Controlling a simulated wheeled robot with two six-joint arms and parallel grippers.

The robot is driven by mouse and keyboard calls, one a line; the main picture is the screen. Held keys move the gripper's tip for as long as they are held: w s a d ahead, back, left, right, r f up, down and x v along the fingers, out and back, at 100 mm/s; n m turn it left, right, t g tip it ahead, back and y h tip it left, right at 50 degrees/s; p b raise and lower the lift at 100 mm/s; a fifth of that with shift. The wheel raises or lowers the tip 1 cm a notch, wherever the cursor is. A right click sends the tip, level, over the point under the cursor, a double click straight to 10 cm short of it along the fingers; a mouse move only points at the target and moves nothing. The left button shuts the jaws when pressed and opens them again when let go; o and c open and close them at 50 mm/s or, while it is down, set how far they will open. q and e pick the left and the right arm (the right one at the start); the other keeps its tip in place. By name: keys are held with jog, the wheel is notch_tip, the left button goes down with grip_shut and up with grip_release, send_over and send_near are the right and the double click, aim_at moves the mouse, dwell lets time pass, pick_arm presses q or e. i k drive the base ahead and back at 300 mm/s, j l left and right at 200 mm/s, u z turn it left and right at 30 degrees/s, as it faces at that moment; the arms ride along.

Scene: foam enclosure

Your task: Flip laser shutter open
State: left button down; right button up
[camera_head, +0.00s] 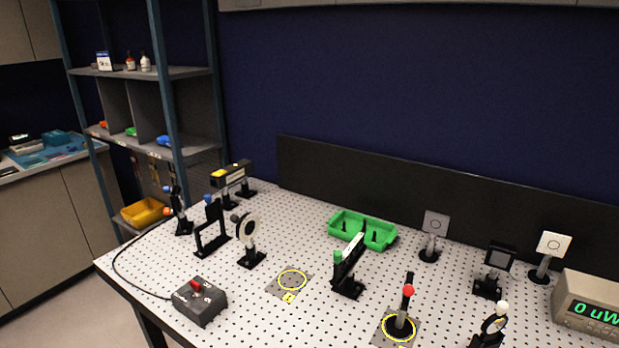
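A black laser body (231,175) with a yellow label sits on posts at the back left of the perforated table. In front of it stands a black open frame (211,228) with a blue knob on top. A dark post-mounted piece (178,210) with an orange tip stands left of it. Further right, a black mount (348,267) carries a tilted bar and a green knob. A grey box (199,300) with a red toggle lies at the front left, with a black cable. I cannot tell for certain which piece is the shutter. Neither gripper is in view.
A round lens mount (248,239), a green tray (362,230) and a red-tipped post (405,308) inside a yellow ring stand on the table (310,210). Another yellow ring (292,280) is empty. At the right, a meter (588,304) reads 0 uW beside several post mounts.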

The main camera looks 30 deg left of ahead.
aim_at(211, 210)
jog(key=u, duration=0.5)
jog(key=k+j+u, duration=0.1)
jog(key=u, duration=0.35)
jog(key=j+u, duration=0.15)
jog(key=u, duration=0.35)
jog(key=i+j, duration=0.15)
jog(key=j, duration=0.25)
jog(key=i+j, duration=0.15)
jog(key=j, duration=0.2)
jog(key=i+j+u, duration=0.1)
jog(key=j, duration=0.3)
jog(key=i+j, duration=0.4)
jog(key=j, duration=0.35)
